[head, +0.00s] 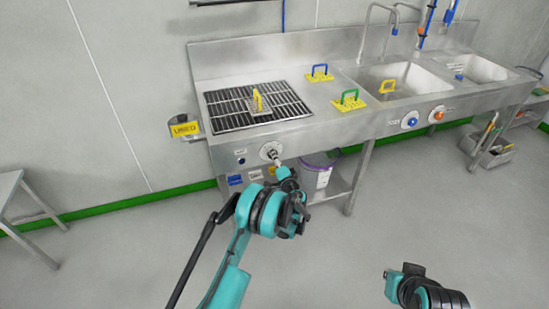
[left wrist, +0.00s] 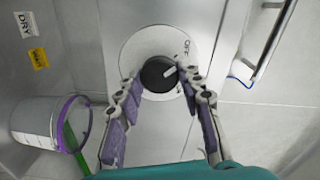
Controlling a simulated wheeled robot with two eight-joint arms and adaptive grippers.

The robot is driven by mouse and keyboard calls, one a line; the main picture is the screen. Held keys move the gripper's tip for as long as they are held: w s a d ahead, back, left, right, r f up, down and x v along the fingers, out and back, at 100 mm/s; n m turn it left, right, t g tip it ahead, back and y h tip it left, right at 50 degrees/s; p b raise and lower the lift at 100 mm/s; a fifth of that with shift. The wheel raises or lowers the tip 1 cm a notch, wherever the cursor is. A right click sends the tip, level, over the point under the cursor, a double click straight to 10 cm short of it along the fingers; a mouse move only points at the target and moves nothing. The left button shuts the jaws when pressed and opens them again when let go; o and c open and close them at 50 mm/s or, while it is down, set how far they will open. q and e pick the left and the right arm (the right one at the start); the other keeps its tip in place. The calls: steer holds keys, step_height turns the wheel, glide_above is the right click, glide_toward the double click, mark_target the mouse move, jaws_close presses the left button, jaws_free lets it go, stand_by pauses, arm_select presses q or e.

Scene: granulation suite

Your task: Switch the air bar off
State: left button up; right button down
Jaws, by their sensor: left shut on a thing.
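The control knob is black and round with a white pointer, on a white dial (head: 264,153) on the front panel of the steel bench. In the left wrist view the knob (left wrist: 158,75) sits between my fingers, and its pointer slants up and right, roughly towards the word OFF (left wrist: 183,48); exact alignment is unclear. My left gripper (head: 277,161) is at the dial, its fingers shut on the knob's sides. In the left wrist view the fingers (left wrist: 160,88) flank it. My right gripper (head: 390,287) is low at the right; its fingers cannot be made out.
The bench (head: 325,100) has a black grate (head: 226,113) with a yellow-handled brush, and more coloured brushes beside the sinks. Blue (head: 410,122) and orange (head: 438,115) knobs are further right. A purple-rimmed bucket (head: 318,180) stands under the bench. A USED bin (head: 184,128) hangs left.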

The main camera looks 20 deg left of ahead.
stand_by(0.5)
arm_select(q)
steer(key=o, duration=1.2)
steer(key=shift+c, duration=0.2)
steer(key=v, duration=1.2)
